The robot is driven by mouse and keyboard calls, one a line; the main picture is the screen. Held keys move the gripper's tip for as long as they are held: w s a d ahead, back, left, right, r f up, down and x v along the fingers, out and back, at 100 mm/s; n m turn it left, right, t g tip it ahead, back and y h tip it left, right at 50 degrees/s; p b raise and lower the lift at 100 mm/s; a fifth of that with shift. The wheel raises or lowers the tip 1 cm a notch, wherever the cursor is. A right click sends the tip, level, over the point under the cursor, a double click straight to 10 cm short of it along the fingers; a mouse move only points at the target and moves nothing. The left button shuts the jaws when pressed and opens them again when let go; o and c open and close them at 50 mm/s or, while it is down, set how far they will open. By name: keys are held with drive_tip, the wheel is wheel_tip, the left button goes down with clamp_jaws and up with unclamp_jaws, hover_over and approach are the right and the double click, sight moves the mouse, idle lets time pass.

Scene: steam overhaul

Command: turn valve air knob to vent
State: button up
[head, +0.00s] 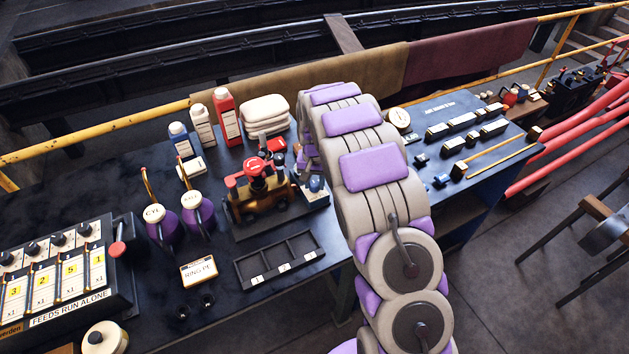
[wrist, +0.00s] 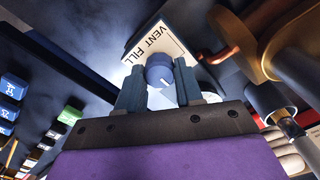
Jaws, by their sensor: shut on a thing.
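The blue round knob (wrist: 158,68) sits in front of a cream plate (wrist: 178,42) lettered VENT and FILL in the wrist view. My gripper (wrist: 159,74) has one finger on each side of the knob and is shut on it. A short pale mark shows on the knob, on the side toward my palm. Which word the mark stands for, I cannot tell. In the head view my arm hides most of the gripper and the plate.
A brass model engine with a red top (head: 258,190) stands left of my arm on the dark bench. An empty three-part tray (head: 280,260), purple oil cans (head: 199,215) and bottles (head: 226,115) are nearby. Brass and metal parts (wrist: 270,100) lie close right of the gripper.

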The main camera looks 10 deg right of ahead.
drive_tip(key=shift+c, duration=1.1)
drive_tip(key=n+p, duration=0.3)
drive_tip(key=n, duration=0.1)
drive_tip(key=shift+a+r+n, duration=0.1)
drive_tip(key=shift+r+n, duration=0.05)
drive_tip(key=shift+n, duration=0.15)
drive_tip(key=n+p, duration=0.1)
drive_tip(key=n, duration=0.2)
drive_tip(key=shift+n+p, duration=0.3)
drive_tip(key=shift+p, duration=0.1)
drive_tip(key=shift+w+n+p, duration=0.1)
drive_tip(key=shift+n+p, duration=0.45)
drive_tip(key=shift+n, duration=1.25)
drive_tip(key=o, duration=1)
drive_tip(key=shift+o, duration=0.2)
